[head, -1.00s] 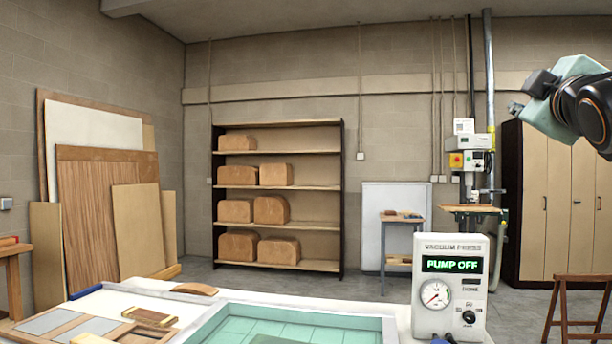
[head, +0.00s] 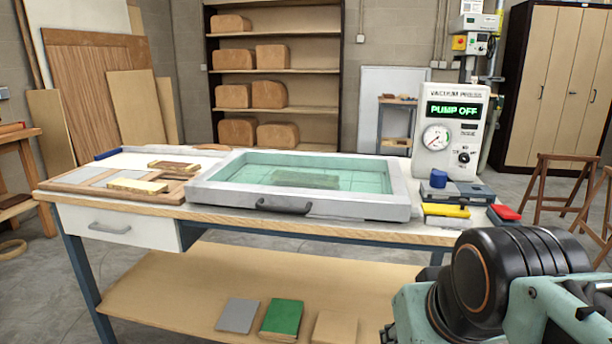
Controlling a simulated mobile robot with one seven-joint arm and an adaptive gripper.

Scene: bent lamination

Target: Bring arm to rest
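My arm shows at the lower right, its black joint rings and pale teal links cut off by the picture's edges. My gripper's fingers do not show, so I cannot see whether it holds anything. The vacuum press frame (head: 325,207), grey with a front handle, lies on the workbench (head: 225,220) with its teal sheet (head: 240,170) inside. A faint flat rectangular shape (head: 305,178) shows in the sheet's middle. The press control box (head: 450,135) reads PUMP OFF. My arm is in front of the bench's right end.
Wooden pieces and a framed panel (head: 85,182) lie at the bench's left. Yellow (head: 445,211) and red (head: 505,213) blocks and a blue cylinder (head: 438,179) sit at the right. The lower shelf (head: 180,305) holds flat pieces, one green (head: 281,317). Trestles (head: 560,180) stand at the right.

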